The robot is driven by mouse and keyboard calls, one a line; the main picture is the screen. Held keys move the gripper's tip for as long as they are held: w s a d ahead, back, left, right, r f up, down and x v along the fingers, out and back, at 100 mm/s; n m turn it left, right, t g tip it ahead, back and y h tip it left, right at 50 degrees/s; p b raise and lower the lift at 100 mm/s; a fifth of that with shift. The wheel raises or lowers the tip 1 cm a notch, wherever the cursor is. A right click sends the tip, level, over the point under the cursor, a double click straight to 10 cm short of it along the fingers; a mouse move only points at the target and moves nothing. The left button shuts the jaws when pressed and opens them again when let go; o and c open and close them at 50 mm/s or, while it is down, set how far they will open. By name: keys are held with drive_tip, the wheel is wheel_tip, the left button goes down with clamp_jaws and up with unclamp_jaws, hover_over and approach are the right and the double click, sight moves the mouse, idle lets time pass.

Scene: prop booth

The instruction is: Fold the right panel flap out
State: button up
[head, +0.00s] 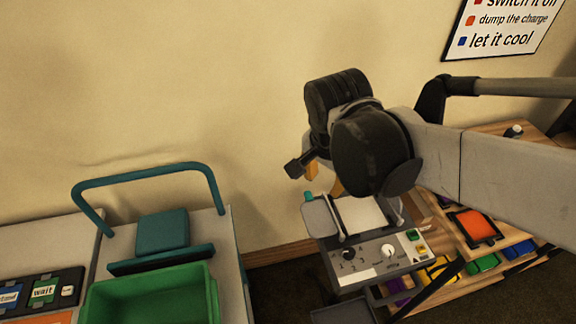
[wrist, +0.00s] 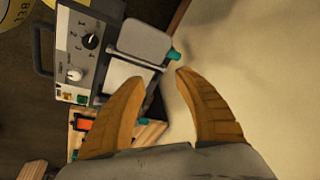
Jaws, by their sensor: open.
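A grey control box (head: 385,258) with dials stands below my gripper, with a pale panel (head: 362,215) on top. A grey flap (head: 320,216) with a teal tab (head: 308,196) lies out on the panel's left side in the head view; the flap (wrist: 146,42) and its tab (wrist: 174,54) also show in the wrist view. On the panel's right, a grey edge is partly hidden by my arm; I cannot tell its pose. A small teal piece (wrist: 143,121) shows past a finger in the wrist view. My gripper (wrist: 165,74) is open and empty, above the box's back side.
A wooden shelf (head: 490,255) with coloured bins stands right of the box. A bench with a green tray (head: 150,298) and a teal handle frame (head: 150,175) is at left. The wall (head: 200,90) is close behind.

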drive_tip(key=w+a+f+m+g+h+p, duration=0.1)
drive_tip(key=a+f+m, duration=0.1)
drive_tip(key=a, duration=0.5)
drive_tip(key=shift+w+a+f+m+p, duration=0.25)
drive_tip(key=shift+a+m+p, duration=0.1)
drive_tip(key=shift+m, duration=0.55)
drive_tip(key=shift+r, duration=0.1)
